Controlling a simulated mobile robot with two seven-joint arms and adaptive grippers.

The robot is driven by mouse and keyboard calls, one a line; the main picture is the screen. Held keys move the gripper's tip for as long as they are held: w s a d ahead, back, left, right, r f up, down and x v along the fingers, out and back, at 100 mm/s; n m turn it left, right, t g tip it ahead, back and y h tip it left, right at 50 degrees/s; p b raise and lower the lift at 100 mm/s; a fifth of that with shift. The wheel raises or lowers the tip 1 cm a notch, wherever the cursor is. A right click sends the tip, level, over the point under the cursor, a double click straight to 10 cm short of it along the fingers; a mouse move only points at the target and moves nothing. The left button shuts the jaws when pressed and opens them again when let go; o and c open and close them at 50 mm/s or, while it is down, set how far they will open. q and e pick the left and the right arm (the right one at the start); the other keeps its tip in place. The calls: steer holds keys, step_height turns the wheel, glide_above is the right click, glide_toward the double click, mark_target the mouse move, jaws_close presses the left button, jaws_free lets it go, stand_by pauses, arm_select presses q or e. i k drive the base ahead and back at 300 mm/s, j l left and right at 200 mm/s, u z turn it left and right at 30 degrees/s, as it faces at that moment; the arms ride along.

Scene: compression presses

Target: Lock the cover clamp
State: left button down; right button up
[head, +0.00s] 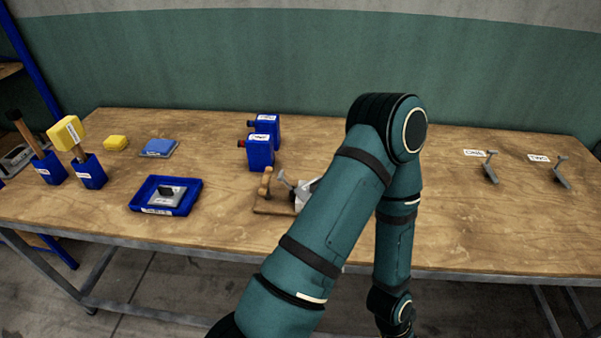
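A small fixture with a wooden base (272,207), an upright wooden handle (265,183) and a grey metal clamp lever (286,180) stands near the table's middle. My arm hides its right side, where a pale grey part (304,190) shows only partly. I cannot tell whether this clamp is locked. Two more grey metal clamp-like pieces stand at the right, one (490,168) by a white label and one (562,172) by a label that seems to read "TWO". My teal arm bends across the middle of the view. Neither gripper shows.
The table's right-centre is mostly clear.

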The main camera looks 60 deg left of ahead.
mark_target(280, 178)
steer(key=k+j, duration=1)
steer(key=j, duration=0.05)
